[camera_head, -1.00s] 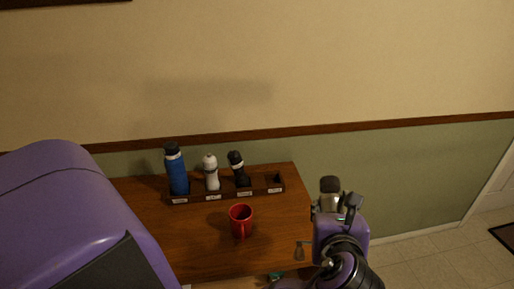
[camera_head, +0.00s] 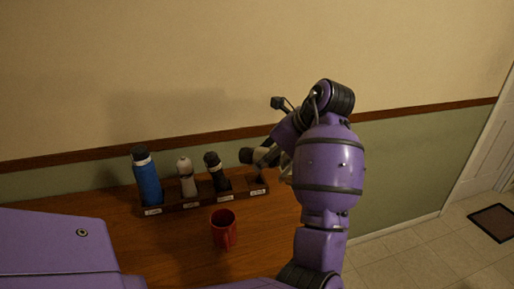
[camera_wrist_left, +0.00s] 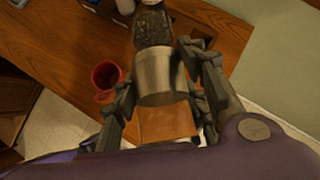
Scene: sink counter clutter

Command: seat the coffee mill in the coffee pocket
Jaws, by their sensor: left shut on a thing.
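The coffee mill (camera_wrist_left: 157,72), a silver cylinder with a dark speckled end, is between the fingers of my left gripper (camera_wrist_left: 162,92), which is shut on it. In the head view the mill (camera_head: 247,155) is tilted, its dark end pointing left, near the right end of a dark wooden rack (camera_head: 210,201). My left gripper (camera_head: 271,156) is partly hidden by its own arm there. The rack's rightmost pocket (camera_head: 258,181) looks empty and has a label too small to read. The mill appears apart from the rack. My right gripper is not in view.
A blue bottle (camera_head: 147,182), a pale shaker (camera_head: 187,181) and a black-topped container (camera_head: 216,176) stand in the other rack pockets. A red mug (camera_head: 223,228) stands in front of the rack. The wooden counter (camera_head: 180,245) is mostly clear around it.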

